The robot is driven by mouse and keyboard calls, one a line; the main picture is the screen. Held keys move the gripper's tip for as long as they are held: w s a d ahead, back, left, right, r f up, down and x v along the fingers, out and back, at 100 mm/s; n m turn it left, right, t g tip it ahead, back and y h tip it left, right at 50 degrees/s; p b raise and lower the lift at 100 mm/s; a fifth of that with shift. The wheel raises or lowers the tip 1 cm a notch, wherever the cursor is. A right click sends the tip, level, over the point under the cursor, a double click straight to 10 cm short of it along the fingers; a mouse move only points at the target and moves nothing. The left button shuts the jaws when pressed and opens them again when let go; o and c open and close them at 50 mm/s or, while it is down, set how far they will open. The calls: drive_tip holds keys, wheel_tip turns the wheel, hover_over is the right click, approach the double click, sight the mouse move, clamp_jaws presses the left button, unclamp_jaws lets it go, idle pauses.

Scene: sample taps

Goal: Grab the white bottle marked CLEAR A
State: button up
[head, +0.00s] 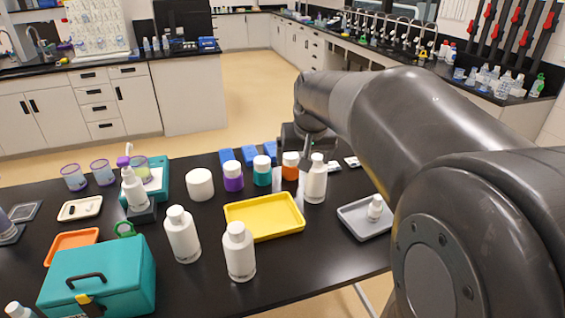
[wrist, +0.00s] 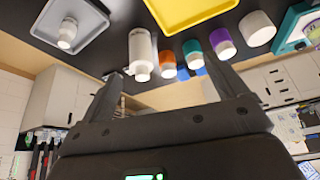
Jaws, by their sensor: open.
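Several white bottles stand upright on the black table, and I cannot read CLEAR A on any of them. One white bottle (head: 316,183) stands right of the yellow tray, near my gripper (head: 304,146). Two similar white bottles, one (head: 182,238) left of the yellow tray and one (head: 239,255) in front of it, stand nearer me. My gripper is at the table's far side, open and empty. In the wrist view its fingers (wrist: 165,88) are spread apart, with the right-hand white bottle (wrist: 140,47) ahead between them, apart from both.
Orange-, teal- and purple-banded bottles (head: 290,170) stand left of that bottle. The yellow tray (head: 262,222) is empty. A grey tray (head: 352,215) at right holds a small white bottle (head: 375,207). A teal box (head: 125,270) sits front left.

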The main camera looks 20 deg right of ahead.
drive_tip(key=m, duration=0.2)
approach(318, 157)
drive_tip(key=x, duration=0.2)
drive_tip(key=shift+g+h, duration=0.4)
drive_tip(key=x, duration=1.1)
drive_tip(key=shift+w+a+r, duration=0.1)
drive_tip(key=shift+w+a, duration=0.15)
drive_tip(key=shift+a, duration=0.1)
clamp_jaws()
